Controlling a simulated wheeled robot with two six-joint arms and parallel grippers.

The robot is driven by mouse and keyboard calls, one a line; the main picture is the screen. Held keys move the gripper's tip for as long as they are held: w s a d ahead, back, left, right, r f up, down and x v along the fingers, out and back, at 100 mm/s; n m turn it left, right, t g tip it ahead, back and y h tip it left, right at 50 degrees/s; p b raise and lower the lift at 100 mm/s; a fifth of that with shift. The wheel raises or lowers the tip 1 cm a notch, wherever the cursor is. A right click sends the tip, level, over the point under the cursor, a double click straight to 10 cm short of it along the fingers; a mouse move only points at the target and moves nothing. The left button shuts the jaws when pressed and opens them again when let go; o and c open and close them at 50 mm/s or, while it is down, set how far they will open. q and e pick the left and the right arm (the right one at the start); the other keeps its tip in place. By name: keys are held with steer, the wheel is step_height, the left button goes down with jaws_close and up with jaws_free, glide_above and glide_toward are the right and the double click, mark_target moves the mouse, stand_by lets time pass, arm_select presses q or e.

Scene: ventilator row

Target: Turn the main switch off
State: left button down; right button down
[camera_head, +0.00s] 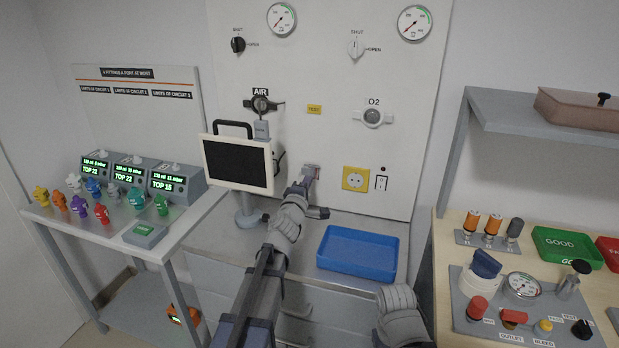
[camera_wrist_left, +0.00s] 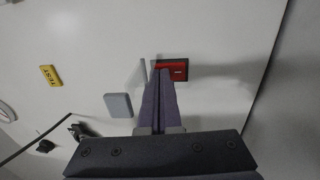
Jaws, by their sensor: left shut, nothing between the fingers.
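A red switch with a dark frame (camera_wrist_left: 180,70), which looks like the main switch, is on the pale panel in the left wrist view. A thin pale plate (camera_wrist_left: 143,74) stands out from the panel beside it. In the head view my left gripper (camera_head: 309,176) hides most of that spot, left of the yellow socket. My left gripper (camera_wrist_left: 164,76) is shut and empty, its fingertips overlapping the edge of the red switch. I cannot tell whether they touch it, nor the switch's position.
A monitor (camera_head: 238,163) stands left of my left gripper. A yellow socket (camera_head: 356,179) and a white rocker switch (camera_head: 381,183) are to its right. A blue tray (camera_head: 357,251) lies on the worktop below. Side tables with ventilator parts stand left and right.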

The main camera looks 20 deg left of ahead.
arm_select(q)
steer(key=shift+w+r, duration=0.15)
steer(key=shift+w, duration=0.05)
steer(key=s+f, duration=0.1)
steer(key=s, duration=0.7)
steer(key=shift+a+b, duration=0.15)
steer(key=shift+b, duration=0.25)
